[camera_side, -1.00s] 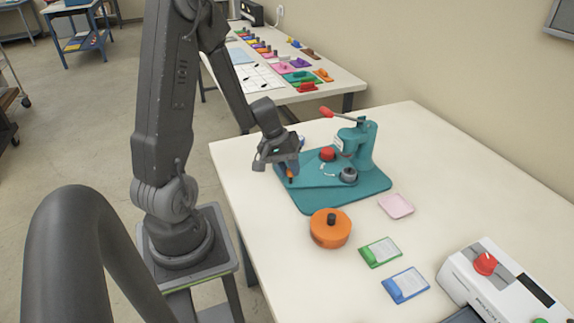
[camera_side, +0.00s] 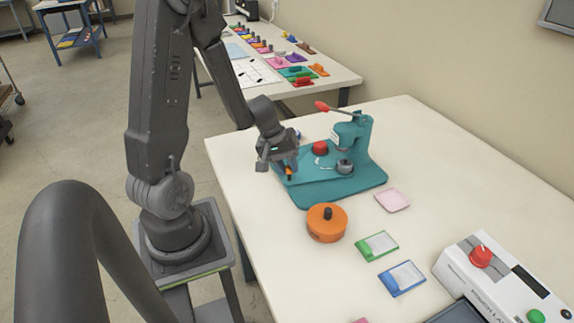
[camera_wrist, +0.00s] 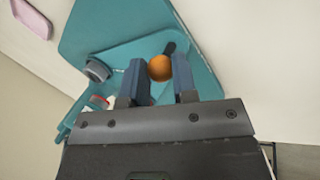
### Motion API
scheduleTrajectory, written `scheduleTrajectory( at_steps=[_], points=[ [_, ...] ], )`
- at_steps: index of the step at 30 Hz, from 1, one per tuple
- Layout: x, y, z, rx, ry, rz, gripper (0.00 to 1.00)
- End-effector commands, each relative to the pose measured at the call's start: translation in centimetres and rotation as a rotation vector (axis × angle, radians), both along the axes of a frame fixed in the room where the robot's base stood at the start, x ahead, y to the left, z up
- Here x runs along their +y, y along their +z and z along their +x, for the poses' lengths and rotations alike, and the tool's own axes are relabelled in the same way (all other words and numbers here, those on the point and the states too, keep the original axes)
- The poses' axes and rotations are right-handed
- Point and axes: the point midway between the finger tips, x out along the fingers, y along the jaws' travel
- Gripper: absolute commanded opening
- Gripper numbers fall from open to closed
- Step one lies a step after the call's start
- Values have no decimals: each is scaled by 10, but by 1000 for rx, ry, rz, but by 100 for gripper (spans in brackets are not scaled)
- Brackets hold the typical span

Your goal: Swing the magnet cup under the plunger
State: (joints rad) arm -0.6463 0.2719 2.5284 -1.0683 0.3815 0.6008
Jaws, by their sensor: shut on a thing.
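A teal press on a flat teal base (camera_side: 350,194) stands on the white table. Its column (camera_side: 360,132) carries a lever with a red handle (camera_side: 321,106). A grey cup (camera_side: 345,167) sits low in front of the column, near below the press head; I cannot tell if they line up. A red round piece (camera_side: 320,148) lies to its left. My gripper (camera_side: 288,171) is shut on an orange knob (camera_wrist: 160,68) at the left end of the teal swing arm. The wrist view shows the knob between the blue fingers and the grey cup (camera_wrist: 97,70) at left.
An orange round case (camera_side: 327,226) with a black knob stands in front of the base. A pink pad (camera_side: 392,200), a green-edged card (camera_side: 376,246) and a blue-edged card (camera_side: 402,279) lie to the right. A white laminator (camera_side: 490,275) stands at front right.

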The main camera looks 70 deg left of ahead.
Motion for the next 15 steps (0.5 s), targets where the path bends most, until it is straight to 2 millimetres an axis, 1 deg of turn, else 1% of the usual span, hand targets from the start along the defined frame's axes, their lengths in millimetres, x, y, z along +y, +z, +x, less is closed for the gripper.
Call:
scheduleTrajectory(
  at_steps=[1, 9, 15],
  points=[
    [1, 0, 0, -1, 2, 3, 27],
    [1, 0, 0, -1, 1, 2, 52],
    [0, 0, 0, 0, -1, 0, 52]
  ],
)
